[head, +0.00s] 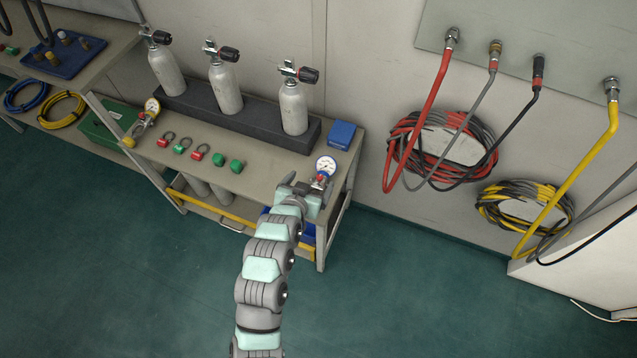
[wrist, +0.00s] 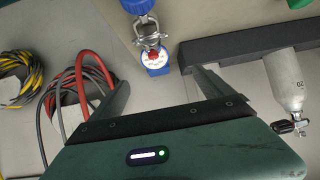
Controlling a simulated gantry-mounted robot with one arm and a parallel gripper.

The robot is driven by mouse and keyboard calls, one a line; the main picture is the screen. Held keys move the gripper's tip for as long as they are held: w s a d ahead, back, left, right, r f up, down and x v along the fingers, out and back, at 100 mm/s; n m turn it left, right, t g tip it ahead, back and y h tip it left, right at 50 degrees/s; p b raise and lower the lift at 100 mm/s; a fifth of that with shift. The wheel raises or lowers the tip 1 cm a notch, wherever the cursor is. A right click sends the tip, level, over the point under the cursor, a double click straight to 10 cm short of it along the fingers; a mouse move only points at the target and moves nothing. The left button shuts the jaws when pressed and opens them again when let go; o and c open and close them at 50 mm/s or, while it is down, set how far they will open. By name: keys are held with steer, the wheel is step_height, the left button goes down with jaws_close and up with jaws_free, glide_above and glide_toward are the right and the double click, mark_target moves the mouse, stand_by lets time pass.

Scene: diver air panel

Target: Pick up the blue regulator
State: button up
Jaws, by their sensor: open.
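The blue regulator (head: 325,167) lies at the right end of the workbench, with its round white gauge showing and its lower part hidden behind my gripper (head: 304,188) in the head view. In the wrist view, the blue regulator (wrist: 148,32) shows at the top centre, with a blue body, a metal yoke and a white dial with red. My gripper (wrist: 162,80) is open and empty there, its fingers spread wide. The regulator appears just beyond the fingertips, roughly in line with the gap. I cannot tell the exact distance or any contact.
Several grey cylinders (head: 226,90) stand in a dark rack (head: 240,118) behind. A blue box (head: 341,134) is close behind the regulator. A yellow regulator (head: 140,125), red and green fittings (head: 201,151) lie left on the bench (head: 255,183). Coiled hoses (head: 442,150) hang right.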

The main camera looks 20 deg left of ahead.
mark_target(318, 186)
steer(key=s+f+g, duration=0.1)
steer(key=s, duration=0.1)
steer(key=shift+s+f+g+h, duration=0.3)
steer(key=shift+f+g, duration=0.1)
steer(key=shift+s+d+f+m, duration=0.15)
steer(key=shift+s+f+m, duration=0.05)
steer(key=shift+f+m, duration=0.15)
steer(key=b+x, duration=0.1)
steer(key=x, duration=0.4)
steer(key=shift+s+f, duration=0.15)
steer(key=shift+f, duration=0.05)
steer(key=shift+b+x, duration=0.85)
steer(key=shift+x, duration=1.9)
steer(key=shift+d+r, duration=0.1)
steer(key=shift+r, duration=0.15)
steer(key=shift+c, duration=0.5)
jaws_close()
